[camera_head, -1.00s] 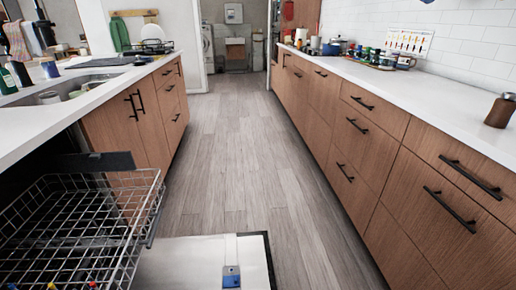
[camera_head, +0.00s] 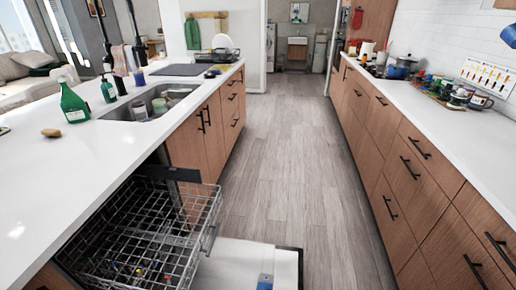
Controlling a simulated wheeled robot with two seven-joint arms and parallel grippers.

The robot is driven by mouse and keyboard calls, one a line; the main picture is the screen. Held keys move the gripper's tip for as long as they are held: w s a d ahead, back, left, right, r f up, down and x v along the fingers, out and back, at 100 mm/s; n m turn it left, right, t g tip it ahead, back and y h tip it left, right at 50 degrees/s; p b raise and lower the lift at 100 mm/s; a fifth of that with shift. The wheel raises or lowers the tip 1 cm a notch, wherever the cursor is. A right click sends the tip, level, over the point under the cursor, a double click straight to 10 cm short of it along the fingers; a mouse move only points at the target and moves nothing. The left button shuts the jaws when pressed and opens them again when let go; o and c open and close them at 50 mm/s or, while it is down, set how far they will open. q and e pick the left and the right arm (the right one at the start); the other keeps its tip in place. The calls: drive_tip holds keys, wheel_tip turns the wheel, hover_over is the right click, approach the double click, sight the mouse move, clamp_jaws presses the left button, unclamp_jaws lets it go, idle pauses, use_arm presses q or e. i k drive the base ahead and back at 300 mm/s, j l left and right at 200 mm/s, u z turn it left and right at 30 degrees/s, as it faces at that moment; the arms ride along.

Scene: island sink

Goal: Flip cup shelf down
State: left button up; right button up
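The dishwasher's wire rack (camera_head: 140,240) is pulled out from under the left counter, at the lower left of the head view. Its front wire wall faces the aisle. Small coloured bits show low in the rack, too small to name. I cannot make out a separate cup shelf among the wires, or whether it is up or down. The dishwasher door (camera_head: 240,262) lies open and flat below the rack, with a blue item (camera_head: 265,281) on it. Neither of my grippers is in view.
The left counter (camera_head: 60,185) holds a green spray bottle (camera_head: 74,103), a brown oval object (camera_head: 51,132) and a sink (camera_head: 150,100). Drawers line the right side, under a counter with a blue pot (camera_head: 402,68) and mugs. The wooden floor aisle (camera_head: 285,150) between is clear.

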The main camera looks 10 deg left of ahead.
sight(163, 172)
drive_tip(key=u, duration=1)
drive_tip(key=k+l, duration=0.1)
drive_tip(key=k+u, duration=0.05)
